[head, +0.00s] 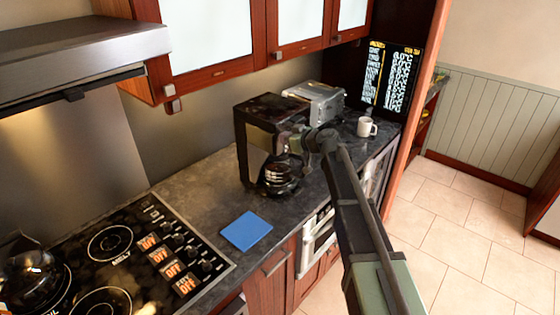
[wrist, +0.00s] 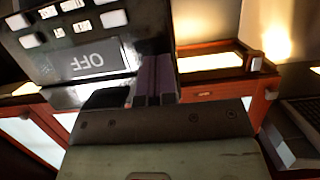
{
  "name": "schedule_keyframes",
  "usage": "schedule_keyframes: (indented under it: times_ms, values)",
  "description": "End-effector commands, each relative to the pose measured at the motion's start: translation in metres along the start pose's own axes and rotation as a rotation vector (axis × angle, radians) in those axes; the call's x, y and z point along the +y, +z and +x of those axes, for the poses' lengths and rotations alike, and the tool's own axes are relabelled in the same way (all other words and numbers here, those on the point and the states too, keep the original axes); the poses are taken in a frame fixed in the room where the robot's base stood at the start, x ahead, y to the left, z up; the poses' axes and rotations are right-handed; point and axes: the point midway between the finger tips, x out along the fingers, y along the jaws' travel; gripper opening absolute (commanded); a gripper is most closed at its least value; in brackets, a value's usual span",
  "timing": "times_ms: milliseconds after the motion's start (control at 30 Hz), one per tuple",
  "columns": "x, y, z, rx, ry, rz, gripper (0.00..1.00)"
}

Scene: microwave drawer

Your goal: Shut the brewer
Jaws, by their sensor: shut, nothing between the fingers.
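The brewer (head: 258,112) is a black coffee machine on the dark counter, with a glass carafe (head: 279,180) in its lower front. My gripper (head: 290,143) is at the upper right front of the brewer, partly hidden by my own arm. In the wrist view, my gripper (wrist: 154,72) has its dark fingers together with nothing between them. Close to them is a dark panel (wrist: 60,45) with light buttons and an upside-down "OFF" label, which looks like the brewer's front. I cannot tell whether the fingers touch it, or how far any brewer part stands open.
A silver appliance (head: 318,100) stands behind the brewer, and a white mug (head: 367,127) is to its right. A blue square (head: 246,230) lies on the counter in front. The stove (head: 110,260) with a kettle (head: 30,270) is at left. Wooden cabinets (head: 220,75) hang above.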

Motion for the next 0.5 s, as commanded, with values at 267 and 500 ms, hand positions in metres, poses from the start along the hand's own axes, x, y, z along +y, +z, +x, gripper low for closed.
schedule_keyframes:
  times_ms: [267, 500]
  values:
    - [0.001, -0.005, 0.015, 0.001, 0.000, 0.000, 0.00]
    - [0.000, -0.009, 0.027, 0.001, -0.001, 0.001, 0.00]
